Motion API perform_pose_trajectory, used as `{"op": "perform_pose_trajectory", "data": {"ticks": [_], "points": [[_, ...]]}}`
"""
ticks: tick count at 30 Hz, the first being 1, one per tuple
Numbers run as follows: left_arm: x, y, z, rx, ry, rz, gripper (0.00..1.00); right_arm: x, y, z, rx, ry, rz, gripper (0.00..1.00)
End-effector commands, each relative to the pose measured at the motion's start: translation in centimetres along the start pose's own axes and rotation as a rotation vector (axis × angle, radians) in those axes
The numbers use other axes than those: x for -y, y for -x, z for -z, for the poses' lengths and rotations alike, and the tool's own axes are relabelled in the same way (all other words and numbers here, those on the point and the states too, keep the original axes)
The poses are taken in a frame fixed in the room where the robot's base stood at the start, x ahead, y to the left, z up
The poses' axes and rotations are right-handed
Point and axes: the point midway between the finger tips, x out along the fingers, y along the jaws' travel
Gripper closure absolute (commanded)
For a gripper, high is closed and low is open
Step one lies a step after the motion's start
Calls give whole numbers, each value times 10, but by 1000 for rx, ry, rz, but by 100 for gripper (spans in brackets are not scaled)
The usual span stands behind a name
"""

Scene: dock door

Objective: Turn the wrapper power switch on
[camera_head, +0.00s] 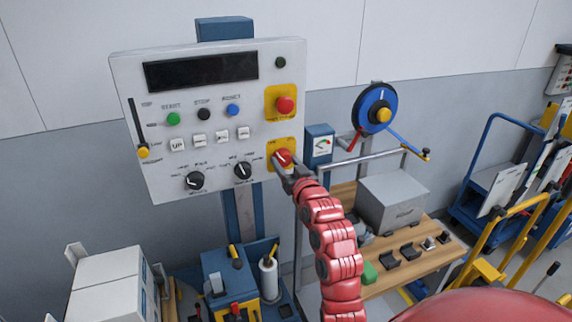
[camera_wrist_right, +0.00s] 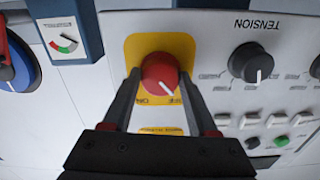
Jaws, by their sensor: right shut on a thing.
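The wrapper power switch is a red rotary knob (camera_head: 283,157) on a yellow plate at the lower right of the grey control panel (camera_head: 215,150). In the right wrist view the red knob (camera_wrist_right: 160,73) has a white pointer line that slants down to the right, toward the second of two labels under it; the view is upside down. My right gripper (camera_head: 285,166) is at the knob, and in the wrist view its two fingers (camera_wrist_right: 160,88) are on either side of it, shut on it. My left gripper is not in view.
A red emergency button (camera_head: 285,105) on yellow sits above the switch. Two black dials (camera_head: 243,170) and several buttons are to its left. A gauge box (camera_head: 319,145) is just right of the panel. A wooden bench (camera_head: 430,255) with a grey box (camera_head: 393,200) stands below right.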

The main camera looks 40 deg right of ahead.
Motion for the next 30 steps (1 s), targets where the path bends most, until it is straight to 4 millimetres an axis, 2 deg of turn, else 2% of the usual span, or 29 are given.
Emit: {"op": "perform_pose_trajectory", "data": {"ticks": [15, 30], "points": [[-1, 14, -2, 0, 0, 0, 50, -1, 0, 1, -4, -455, 0, 96], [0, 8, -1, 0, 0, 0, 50, 0, 0, 2, -2, -932, 1, 97]]}}
